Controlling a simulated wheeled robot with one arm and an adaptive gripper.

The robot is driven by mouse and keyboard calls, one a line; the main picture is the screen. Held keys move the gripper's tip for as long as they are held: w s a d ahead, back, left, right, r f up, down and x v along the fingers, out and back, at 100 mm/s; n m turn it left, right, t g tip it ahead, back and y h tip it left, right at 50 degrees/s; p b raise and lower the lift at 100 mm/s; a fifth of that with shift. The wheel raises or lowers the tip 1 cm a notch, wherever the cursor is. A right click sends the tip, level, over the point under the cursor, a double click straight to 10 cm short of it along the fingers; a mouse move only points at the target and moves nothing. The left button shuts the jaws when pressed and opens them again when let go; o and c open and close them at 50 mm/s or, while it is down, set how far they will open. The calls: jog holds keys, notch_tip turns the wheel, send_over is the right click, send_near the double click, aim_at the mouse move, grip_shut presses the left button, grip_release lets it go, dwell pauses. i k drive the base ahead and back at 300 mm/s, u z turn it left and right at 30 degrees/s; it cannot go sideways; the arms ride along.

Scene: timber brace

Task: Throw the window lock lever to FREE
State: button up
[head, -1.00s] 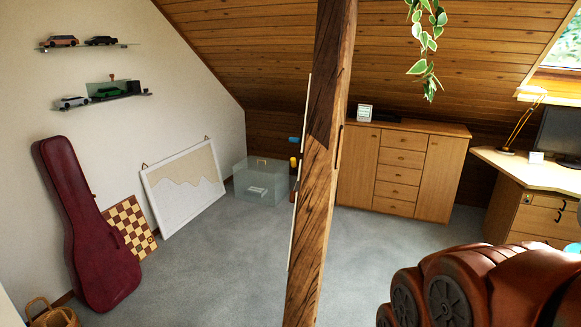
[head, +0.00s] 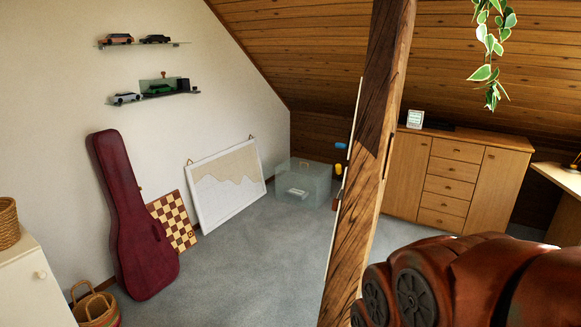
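No window and no lock lever that I can make out are in the head view now. A small blue piece (head: 341,146) and a yellow piece (head: 339,169) show at the left edge of the timber post (head: 372,175); I cannot tell what they are. My gripper is not in view. My reddish-brown arm fills the lower right corner.
The post stands upright in the middle right. Behind it is a wooden cabinet (head: 450,180). Along the left wall are a guitar case (head: 135,225), a chessboard (head: 173,222), a framed board (head: 228,185) and a clear box (head: 303,184). Grey carpet (head: 245,270) is open between.

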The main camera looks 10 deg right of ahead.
aim_at(339, 166)
jog(key=u, duration=0.8)
jog(key=i, duration=2.7)
jog(key=z, duration=0.65)
jog(key=i, duration=0.25)
jog(key=z, duration=0.5)
